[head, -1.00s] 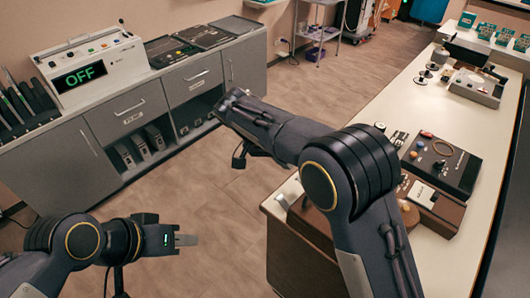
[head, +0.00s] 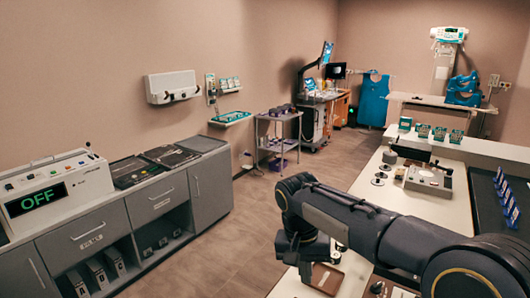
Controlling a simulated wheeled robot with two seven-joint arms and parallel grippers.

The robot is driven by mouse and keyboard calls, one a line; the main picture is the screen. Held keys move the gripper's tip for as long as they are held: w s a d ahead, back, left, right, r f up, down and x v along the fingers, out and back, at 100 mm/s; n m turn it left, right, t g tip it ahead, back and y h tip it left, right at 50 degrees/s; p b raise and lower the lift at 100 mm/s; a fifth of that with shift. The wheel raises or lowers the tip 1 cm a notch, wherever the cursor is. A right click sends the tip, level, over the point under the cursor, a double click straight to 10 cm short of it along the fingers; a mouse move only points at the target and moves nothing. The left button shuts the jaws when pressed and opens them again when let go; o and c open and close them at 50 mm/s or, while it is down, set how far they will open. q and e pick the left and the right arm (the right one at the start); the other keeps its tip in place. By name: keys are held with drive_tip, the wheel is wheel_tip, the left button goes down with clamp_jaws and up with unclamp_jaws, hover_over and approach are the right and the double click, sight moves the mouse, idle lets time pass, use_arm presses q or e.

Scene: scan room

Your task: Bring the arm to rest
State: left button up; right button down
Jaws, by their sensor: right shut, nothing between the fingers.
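My right arm comes in from the lower right, dark with a black joint, and bends down at its far end. My right gripper (head: 305,270) hangs at the end, pointing down beside the near end of the long counter (head: 355,262). It is small and dark here; it is shut and holds nothing. My left gripper is not in the head view.
A grey cabinet (head: 215,188) with a box reading OFF (head: 45,195) stands along the left wall. A brown tray (head: 327,278) lies on the counter close to my right gripper. A wheeled cart (head: 277,140) stands farther back. Open floor (head: 240,235) lies between cabinet and counter.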

drive_tip(key=s+d+r+y, duration=0.2)
drive_tip(key=s+d, duration=0.4)
drive_tip(key=d, duration=0.1)
drive_tip(key=s+d+f+t+y, duration=0.1)
drive_tip(key=s+d+f+t, duration=0.1)
drive_tip(key=s, duration=0.7)
drive_tip(key=s+d+f+n+t+y, duration=0.1)
drive_tip(key=s+d+f+t+y, duration=0.1)
drive_tip(key=s, duration=0.7)
drive_tip(key=shift+s+d+f+t, duration=0.4)
drive_tip(key=shift+f+t, duration=0.15)
drive_tip(key=shift+t, duration=0.35)
